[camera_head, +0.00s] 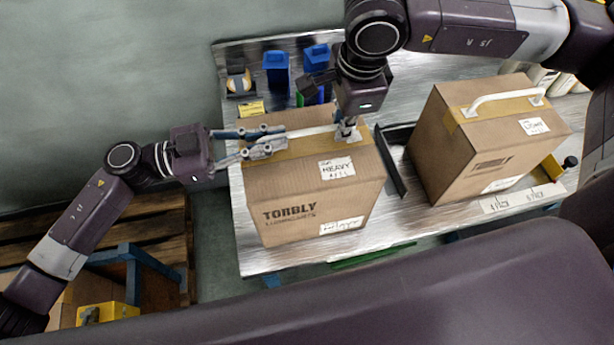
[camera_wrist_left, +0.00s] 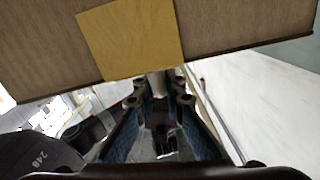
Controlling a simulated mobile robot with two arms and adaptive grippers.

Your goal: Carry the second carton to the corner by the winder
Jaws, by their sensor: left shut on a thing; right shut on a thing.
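A brown carton (camera_head: 315,205) marked "HEAVY" and "TORBLY" is at the left end of the metal table, upright, with a white handle (camera_head: 312,131) on top. I cannot tell if it rests on the table or hangs just above it. My left gripper (camera_head: 272,141) is shut on the handle's left end; my right gripper (camera_head: 347,130) is shut at its right end. A similar carton (camera_head: 485,145) with a white handle stands further right, untouched.
The metal table (camera_head: 425,228) has a black angled bracket (camera_head: 393,165) between the cartons. Blue bins (camera_head: 277,68) stand at the back. A yellow part (camera_head: 552,168) sits at the right front. Wooden pallet boards (camera_head: 155,225) and a blue frame (camera_head: 135,262) are at lower left.

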